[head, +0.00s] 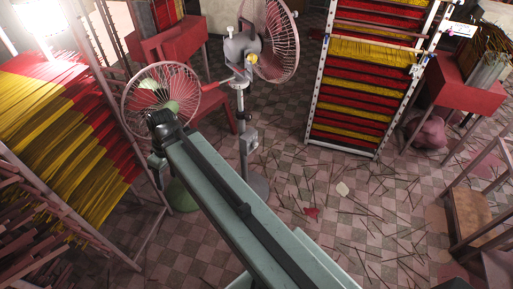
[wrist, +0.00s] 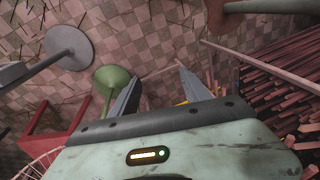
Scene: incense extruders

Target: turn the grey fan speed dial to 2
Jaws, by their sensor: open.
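The grey fan (head: 268,40) stands on a grey pole in the head view, with a grey housing behind its pinkish cage. A small grey box (head: 251,140) sits lower on the pole. I cannot make out a speed dial or its setting. In the wrist view the grey fan's round base (wrist: 70,43) is at upper left. My gripper (wrist: 158,73) is open and points down toward the floor, with nothing between its fingertips. In the head view my arm's end is left of the grey pole, in front of the green fan, and the fingers cannot be made out.
The green fan (head: 160,98) stands close by my arm's end; its green base (wrist: 112,78) is beside my left finger. Racks of red and yellow incense stand at left (head: 60,110) and right (head: 365,80). Red stools are behind. The middle floor has scattered sticks.

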